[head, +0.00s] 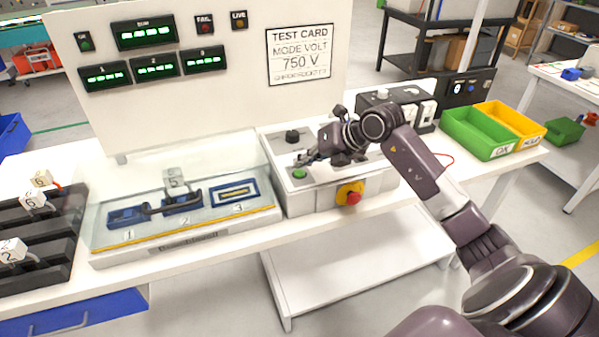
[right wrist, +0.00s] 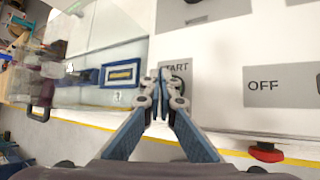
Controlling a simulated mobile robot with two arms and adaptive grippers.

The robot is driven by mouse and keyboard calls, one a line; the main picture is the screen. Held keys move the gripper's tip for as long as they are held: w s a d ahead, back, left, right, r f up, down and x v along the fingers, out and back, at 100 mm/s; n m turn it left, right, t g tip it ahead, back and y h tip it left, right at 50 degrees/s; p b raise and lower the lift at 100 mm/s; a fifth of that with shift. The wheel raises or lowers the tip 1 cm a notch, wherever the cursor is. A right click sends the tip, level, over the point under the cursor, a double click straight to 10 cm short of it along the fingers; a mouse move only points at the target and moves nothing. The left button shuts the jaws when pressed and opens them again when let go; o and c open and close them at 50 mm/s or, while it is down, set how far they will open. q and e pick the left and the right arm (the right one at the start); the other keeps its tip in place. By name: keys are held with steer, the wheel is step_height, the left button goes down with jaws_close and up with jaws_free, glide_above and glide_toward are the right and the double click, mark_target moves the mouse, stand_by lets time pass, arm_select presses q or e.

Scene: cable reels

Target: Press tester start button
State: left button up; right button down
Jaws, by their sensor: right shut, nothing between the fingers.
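The white tester box (head: 318,195) stands on the bench with a green start button (head: 299,174) at the front left of its top. My right gripper (head: 303,158) is shut and empty, with its fingertips just above and behind the button in the head view. In the right wrist view the closed fingertips (right wrist: 160,76) lie at the START label (right wrist: 176,67) and partly cover the button area. I cannot tell whether they touch the button. A red knob on a yellow plate (head: 350,194) is on the box's front. My left gripper is not in view.
A black knob (head: 292,136) is behind the button. Green and yellow bins (head: 478,134) stand right. A display panel (head: 215,105) rises behind.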

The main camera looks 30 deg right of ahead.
mark_target(302, 172)
steer(key=shift+f, duration=0.25)
steer(key=shift+f+b, duration=0.5)
steer(key=shift+f, duration=0.05)
stand_by(0.5)
steer(key=shift+r, duration=0.1)
steer(key=shift+r+p, duration=0.6)
steer(key=shift+r, duration=0.2)
steer(key=shift+r+p, duration=1.7)
steer(key=shift+r, duration=0.85)
